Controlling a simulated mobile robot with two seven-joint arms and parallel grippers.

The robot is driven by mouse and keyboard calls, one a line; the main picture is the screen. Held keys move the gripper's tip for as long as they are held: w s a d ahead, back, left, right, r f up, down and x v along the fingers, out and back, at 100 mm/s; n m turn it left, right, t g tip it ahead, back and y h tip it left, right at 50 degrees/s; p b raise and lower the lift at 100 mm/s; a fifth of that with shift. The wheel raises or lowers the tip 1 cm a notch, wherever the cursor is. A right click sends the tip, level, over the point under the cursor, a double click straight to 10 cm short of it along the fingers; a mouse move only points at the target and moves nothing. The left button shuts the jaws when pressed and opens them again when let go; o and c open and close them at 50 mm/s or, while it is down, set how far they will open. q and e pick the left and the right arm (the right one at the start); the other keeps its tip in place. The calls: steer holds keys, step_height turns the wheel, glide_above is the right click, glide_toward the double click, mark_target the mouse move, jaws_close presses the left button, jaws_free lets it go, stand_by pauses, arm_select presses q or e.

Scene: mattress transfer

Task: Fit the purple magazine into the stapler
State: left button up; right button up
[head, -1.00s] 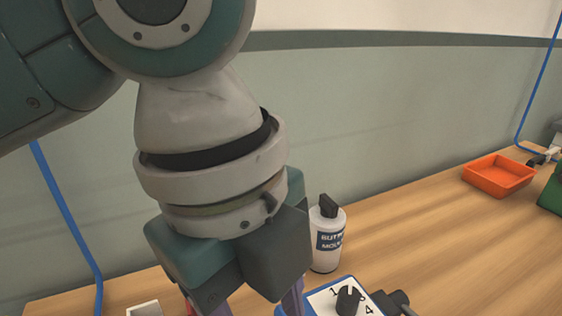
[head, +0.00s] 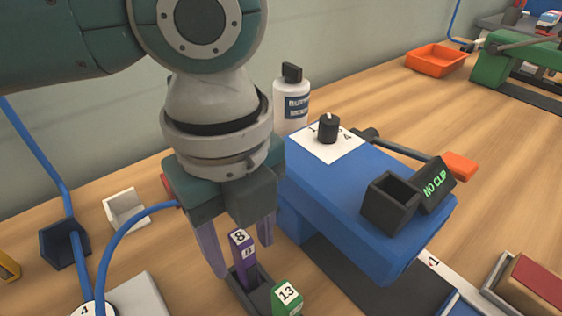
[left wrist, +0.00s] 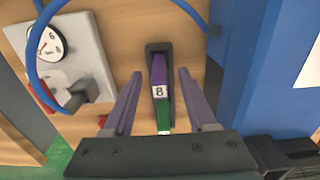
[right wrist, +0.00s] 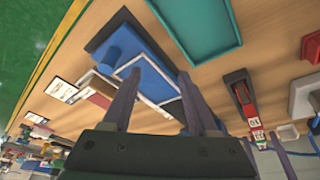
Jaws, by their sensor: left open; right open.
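The purple magazine (head: 245,260), labelled 8, stands in a narrow black rack (head: 236,287) with a green magazine (head: 287,296) labelled 13. My left gripper (head: 243,258) is open above the rack, its fingers on either side of the purple magazine. The left wrist view shows the purple magazine (left wrist: 158,72) between the spread fingers with gaps at both sides. The blue machine (head: 350,195), apparently the stapler, stands to the right with a dial, a black square socket (head: 390,203) and a display reading NO CLIP. My right gripper (right wrist: 158,73) is open and empty, away from the rack.
A white bottle (head: 291,100) stands behind the stapler. A blue cable (head: 130,225) loops left of the rack, near a small white box (head: 125,210). An orange tray (head: 436,60) and a green machine (head: 515,62) are at the back right. Bare table lies between.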

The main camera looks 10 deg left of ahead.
arm_select(q)
steer(key=shift+f, duration=0.8)
jaws_close()
